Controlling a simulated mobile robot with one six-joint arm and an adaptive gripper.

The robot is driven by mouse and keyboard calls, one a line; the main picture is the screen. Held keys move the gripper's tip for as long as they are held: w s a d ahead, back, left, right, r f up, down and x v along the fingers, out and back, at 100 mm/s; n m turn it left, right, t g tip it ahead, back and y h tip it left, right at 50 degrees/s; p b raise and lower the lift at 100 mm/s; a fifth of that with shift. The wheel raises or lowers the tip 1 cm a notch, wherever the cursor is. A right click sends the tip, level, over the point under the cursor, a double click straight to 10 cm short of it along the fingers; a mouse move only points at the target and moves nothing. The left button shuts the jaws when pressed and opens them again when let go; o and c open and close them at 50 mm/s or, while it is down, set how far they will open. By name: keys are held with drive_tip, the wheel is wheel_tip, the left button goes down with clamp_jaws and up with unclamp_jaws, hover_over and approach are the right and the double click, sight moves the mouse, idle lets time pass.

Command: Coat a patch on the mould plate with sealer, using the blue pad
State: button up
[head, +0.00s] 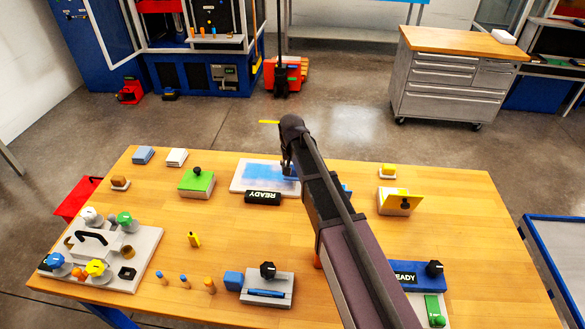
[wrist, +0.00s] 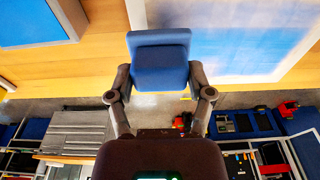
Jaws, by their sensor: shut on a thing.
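The mould plate (head: 240,187) is a white slab near the table's far edge in the head view. A blue, uneven smear (head: 262,172) covers much of its top, and the smear also shows in the wrist view (wrist: 232,32) at upper right. My gripper (head: 288,166) is over the plate's right end. In the wrist view its two fingers are closed on the sides of the blue pad (wrist: 160,62), a thick block with a wider upper part. My arm hides part of the plate's right side. I cannot tell whether the pad touches the plate.
A black READY sign (head: 263,198) stands at the plate's front edge. A green block (head: 197,183) with a black knob is to its left. A yellow-topped wedge block (head: 398,203) is right of my arm. A grey knobbed fixture (head: 140,262) fills the front left.

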sight(292, 166)
drive_tip(key=shift+r+p, duration=1.25)
drive_tip(key=shift+r, duration=0.3)
drive_tip(key=shift+r, duration=0.1)
drive_tip(key=shift+r+p, duration=1.4)
drive_tip(key=shift+p, duration=0.05)
